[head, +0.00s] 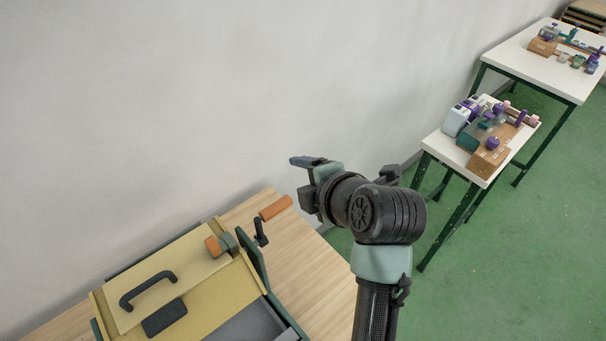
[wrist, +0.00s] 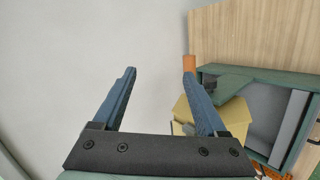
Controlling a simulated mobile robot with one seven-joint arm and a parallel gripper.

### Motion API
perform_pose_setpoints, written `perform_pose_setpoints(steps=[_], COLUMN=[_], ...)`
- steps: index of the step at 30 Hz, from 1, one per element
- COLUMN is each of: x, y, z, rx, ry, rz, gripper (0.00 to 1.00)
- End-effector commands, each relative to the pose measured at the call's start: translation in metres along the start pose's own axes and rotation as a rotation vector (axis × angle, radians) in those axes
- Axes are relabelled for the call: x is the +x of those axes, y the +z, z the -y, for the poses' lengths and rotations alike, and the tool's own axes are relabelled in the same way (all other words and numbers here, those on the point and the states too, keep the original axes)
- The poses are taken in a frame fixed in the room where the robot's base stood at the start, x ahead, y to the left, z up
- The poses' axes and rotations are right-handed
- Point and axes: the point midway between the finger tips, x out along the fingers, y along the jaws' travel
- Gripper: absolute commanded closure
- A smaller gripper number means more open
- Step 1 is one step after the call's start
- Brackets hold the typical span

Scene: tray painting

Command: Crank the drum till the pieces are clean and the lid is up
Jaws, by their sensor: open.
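The drum machine stands on a wooden table at lower left in the head view, with a yellow lid (head: 190,255) carrying a black handle (head: 148,288). A crank with an orange grip (head: 276,208) sticks out from its green right side. My gripper (head: 303,161) is raised above and to the right of the crank, open and empty. In the wrist view the open jaws (wrist: 160,73) face the wall, and the orange grip (wrist: 189,63) shows beside the right fingertip, not between the jaws. The drum and pieces cannot be made out clearly.
A second orange knob (head: 214,246) sits on the machine near the lid's right edge. The wooden table top (head: 318,268) is bare right of the machine. The wall (head: 150,110) rises close behind. Two white tables (head: 533,62) with tools stand far right on the green floor.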

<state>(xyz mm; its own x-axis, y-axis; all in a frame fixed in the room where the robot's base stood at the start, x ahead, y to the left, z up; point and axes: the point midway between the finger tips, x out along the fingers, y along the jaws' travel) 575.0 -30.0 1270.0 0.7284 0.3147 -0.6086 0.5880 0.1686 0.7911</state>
Motion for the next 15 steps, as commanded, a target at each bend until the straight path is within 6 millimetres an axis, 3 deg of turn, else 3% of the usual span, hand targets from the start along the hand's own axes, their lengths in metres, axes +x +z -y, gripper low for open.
perform_pose_setpoints(steps=[6,15], x=[-0.005,0.016], y=[-0.01,-0.015], z=[0.035,0.049], rx=[-0.187,-0.227], ry=[-0.139,-0.156], rz=[-0.136,-0.165], gripper=[0.25,0.25])
